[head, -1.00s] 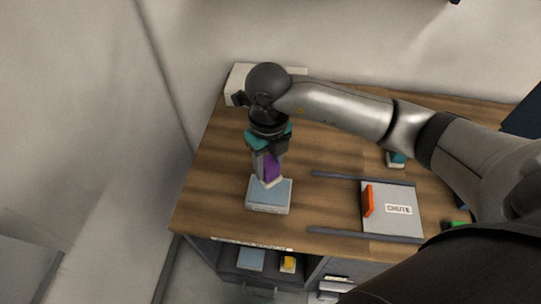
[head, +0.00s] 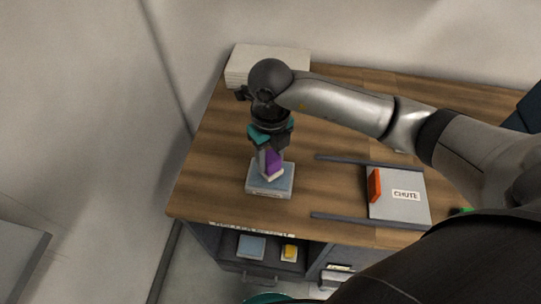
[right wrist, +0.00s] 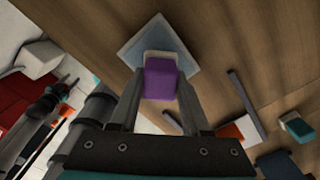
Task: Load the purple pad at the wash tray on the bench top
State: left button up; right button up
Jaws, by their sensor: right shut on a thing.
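My right gripper (head: 268,158) is shut on the purple pad (head: 273,162), a purple block with a cream end pointing down. The pad stands over a small square tray with a light blue top and pale rim (head: 255,190), near the front left of the bench top. I take this to be the wash tray. In the right wrist view the pad (right wrist: 160,82) sits between the fingers, with the tray (right wrist: 135,42) behind its cream end. I cannot tell whether pad and tray touch. My left gripper is not clearly seen.
To the right lie a grey plate marked CHUTE (head: 405,208) with an orange block (head: 374,185), between two dark rails (head: 365,221). A white stack (head: 290,62) is at the back left. Below, an open shelf holds a blue piece (head: 251,247) and a yellow piece (head: 290,252).

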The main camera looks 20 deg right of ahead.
aim_at(270, 157)
jog(key=shift+f+b, duration=0.45)
jog(key=shift+f, duration=0.15)
dwell(1.5)
jog(key=shift+r+p, duration=2.75)
jog(key=shift+r, duration=0.9)
jog(key=shift+f, duration=0.1)
